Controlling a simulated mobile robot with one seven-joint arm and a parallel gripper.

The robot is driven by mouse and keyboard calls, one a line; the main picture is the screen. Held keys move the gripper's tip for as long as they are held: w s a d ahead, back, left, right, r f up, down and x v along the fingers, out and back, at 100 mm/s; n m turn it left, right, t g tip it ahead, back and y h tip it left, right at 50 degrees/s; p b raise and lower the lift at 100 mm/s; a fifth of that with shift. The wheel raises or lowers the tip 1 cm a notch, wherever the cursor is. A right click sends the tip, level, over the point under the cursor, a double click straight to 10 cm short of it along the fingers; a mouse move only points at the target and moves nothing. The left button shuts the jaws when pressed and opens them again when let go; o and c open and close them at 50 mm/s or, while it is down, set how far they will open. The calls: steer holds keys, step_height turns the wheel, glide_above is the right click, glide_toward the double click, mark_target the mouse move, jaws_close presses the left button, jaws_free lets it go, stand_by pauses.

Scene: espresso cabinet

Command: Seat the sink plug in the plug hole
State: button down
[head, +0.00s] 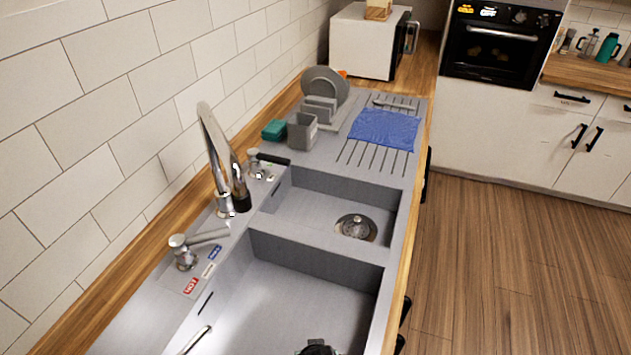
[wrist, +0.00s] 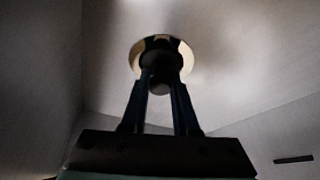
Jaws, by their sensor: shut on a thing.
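In the wrist view my gripper (wrist: 160,88) is shut on the dark sink plug (wrist: 160,60). The plug is in front of a round metal plug hole (wrist: 136,52) in a grey basin, and covers the middle of it. I cannot tell whether the plug touches the hole. In the head view a dark part of my arm shows low in the large near basin (head: 280,295), at the bottom edge. The plug is not clear there. Another drain (head: 356,227) shows in the small far basin.
A tall chrome tap (head: 222,160) stands behind the basins, with a lever handle (head: 185,255) beside it. Basin walls and a divider (head: 310,245) surround my gripper.

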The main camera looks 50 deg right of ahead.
steer(key=shift+f, duration=0.1)
steer(key=c, duration=0.7)
jaws_free()
steer(key=p+v, duration=0.1)
steer(key=v, duration=1.1)
steer(key=shift+w+r, duration=0.1)
steer(key=shift+r, duration=0.1)
